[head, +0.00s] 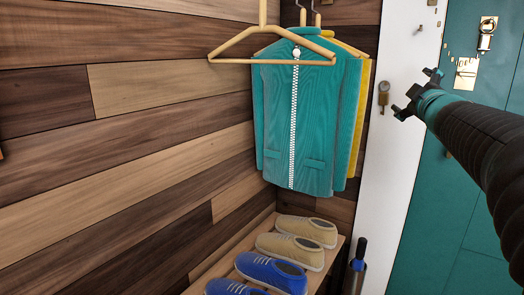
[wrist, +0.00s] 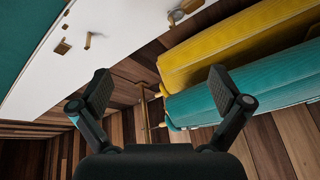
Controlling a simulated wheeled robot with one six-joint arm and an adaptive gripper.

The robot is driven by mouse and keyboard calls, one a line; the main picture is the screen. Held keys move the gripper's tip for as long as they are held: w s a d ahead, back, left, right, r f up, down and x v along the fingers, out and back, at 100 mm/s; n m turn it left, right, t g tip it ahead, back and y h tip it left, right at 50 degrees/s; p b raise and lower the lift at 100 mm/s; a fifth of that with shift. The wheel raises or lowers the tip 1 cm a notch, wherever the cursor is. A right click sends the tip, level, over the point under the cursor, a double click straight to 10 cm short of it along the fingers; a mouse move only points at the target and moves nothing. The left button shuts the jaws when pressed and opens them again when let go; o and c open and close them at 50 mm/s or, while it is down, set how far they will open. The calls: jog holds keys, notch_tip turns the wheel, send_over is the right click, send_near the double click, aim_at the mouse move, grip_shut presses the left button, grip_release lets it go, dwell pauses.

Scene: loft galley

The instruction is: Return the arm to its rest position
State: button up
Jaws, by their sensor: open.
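My gripper (head: 416,95) is at the right in the head view, in front of the white door frame and the teal door, at the end of my black arm. In the wrist view my gripper (wrist: 165,92) shows two dark fingers spread wide apart with nothing between them. It is open and empty. Beyond the fingers in the wrist view are the teal jacket (wrist: 245,88) and the yellow garment (wrist: 225,48). The gripper appears apart from both.
The teal jacket (head: 315,120) and yellow garment (head: 362,110) hang beside an empty wooden hanger (head: 270,42). Beige shoes (head: 290,250) and blue shoes (head: 270,272) sit on a low shelf. A dark cylinder (head: 355,270) stands beside it. The teal door (head: 450,215) has a metal lock (head: 487,35).

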jog(key=s+a+f+m+g+y, duration=0.1)
jog(key=s+a+f+m+g, duration=0.2)
jog(key=s+a+f, duration=0.3)
jog(key=s+a+f+m+g+y, duration=0.1)
jog(key=s+a+f+m+g, duration=0.2)
jog(key=s+f, duration=1.3)
jog(key=s+a+f+m+g+y, duration=0.1)
jog(key=s+a+f+m+g, duration=0.2)
jog(key=s+a+f+g, duration=0.4)
jog(key=s+a+f, duration=0.4)
jog(key=f, duration=0.1)
jog(key=shift+a+f+m, duration=0.25)
jog(key=shift+f+m, duration=0.05)
jog(key=shift+f, duration=0.05)
jog(key=shift+s, duration=0.1)
